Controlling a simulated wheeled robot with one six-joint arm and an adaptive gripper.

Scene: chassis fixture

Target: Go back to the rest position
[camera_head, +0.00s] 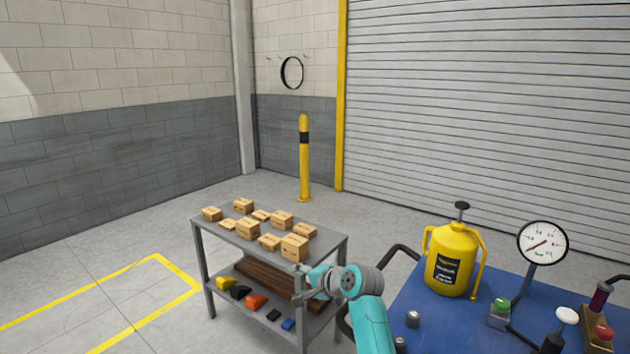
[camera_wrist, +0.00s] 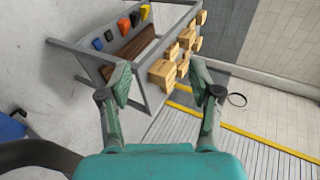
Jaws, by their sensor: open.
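My gripper (camera_wrist: 168,88) is open and empty in the wrist view, its two fingers apart with nothing between them. Beyond the fingers, the grey metal shelf table (camera_wrist: 88,52) and the small cardboard boxes (camera_wrist: 162,73) show sideways. In the head view my teal arm reaches up from the bottom, and my gripper (camera_head: 306,281) is in front of the right end of the grey table (camera_head: 335,243). Its fingers are small there and partly hidden by the wrist. The cardboard boxes (camera_head: 294,248) stand on the table's top shelf, apart from the gripper as far as I can tell.
Several coloured items (camera_head: 257,301) lie on the lower shelf. At the right, a blue-topped bench (camera_head: 410,300) with a black handle rail carries a yellow sprayer can (camera_head: 452,260), a gauge (camera_head: 543,243) and buttons. A yellow bollard (camera_head: 304,160) stands behind. Floor at left is clear.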

